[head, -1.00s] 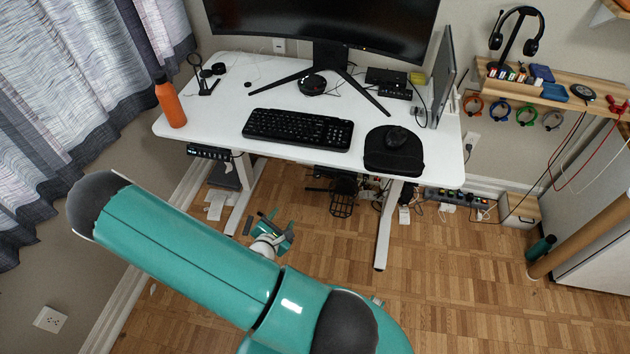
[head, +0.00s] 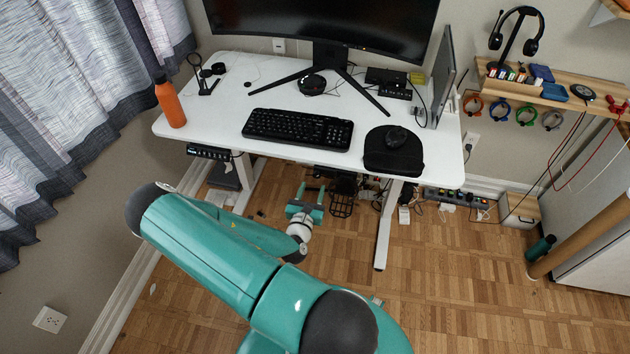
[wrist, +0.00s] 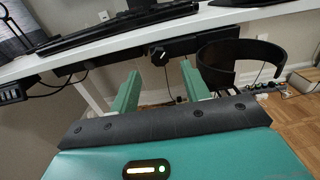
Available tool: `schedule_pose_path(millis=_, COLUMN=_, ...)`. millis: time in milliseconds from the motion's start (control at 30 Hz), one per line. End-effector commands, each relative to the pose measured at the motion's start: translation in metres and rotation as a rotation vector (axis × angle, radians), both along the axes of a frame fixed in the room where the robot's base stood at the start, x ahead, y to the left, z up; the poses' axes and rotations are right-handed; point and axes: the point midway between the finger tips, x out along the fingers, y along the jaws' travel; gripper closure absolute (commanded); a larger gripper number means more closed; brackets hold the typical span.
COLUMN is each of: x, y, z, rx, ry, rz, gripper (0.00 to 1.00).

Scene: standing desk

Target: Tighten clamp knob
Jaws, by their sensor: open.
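A dark knob with a pale mark (wrist: 158,55), which looks like the clamp knob, sits under the desk's front edge in the wrist view. I cannot make it out in the head view. My gripper (head: 308,194) is below the desk's front edge, pointing at the underside. In the wrist view my gripper (wrist: 158,82) is open, with its two green fingers apart and nothing between them. The knob lies beyond the fingertips, a little above them and between them from left to right. No contact shows.
The white desk (head: 225,105) holds a keyboard (head: 298,128) and an orange bottle (head: 169,103). A black curved holder (wrist: 229,50) hangs right of the knob in the wrist view. A control panel (wrist: 12,92) is at left. Desk legs (head: 388,225) flank the space; the floor in front is clear.

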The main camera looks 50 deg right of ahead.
Motion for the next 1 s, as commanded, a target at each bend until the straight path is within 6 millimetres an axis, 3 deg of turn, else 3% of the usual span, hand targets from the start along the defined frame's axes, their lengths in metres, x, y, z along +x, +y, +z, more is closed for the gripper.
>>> schedule_pose_path(millis=233, x=0.014, y=-0.035, z=0.000, rx=0.001, ry=-0.002, rz=-0.002, gripper=0.53)
schedule_pose_path(millis=600, x=0.018, y=-0.041, z=0.000, rx=0.000, ry=-0.001, rz=0.000, gripper=0.53)
schedule_pose_path(millis=833, x=0.018, y=-0.041, z=0.000, rx=0.001, ry=-0.001, rz=0.000, gripper=0.97)
schedule_pose_path(millis=1000, x=0.018, y=-0.041, z=0.000, rx=0.003, ry=-0.003, rz=0.000, gripper=0.98)
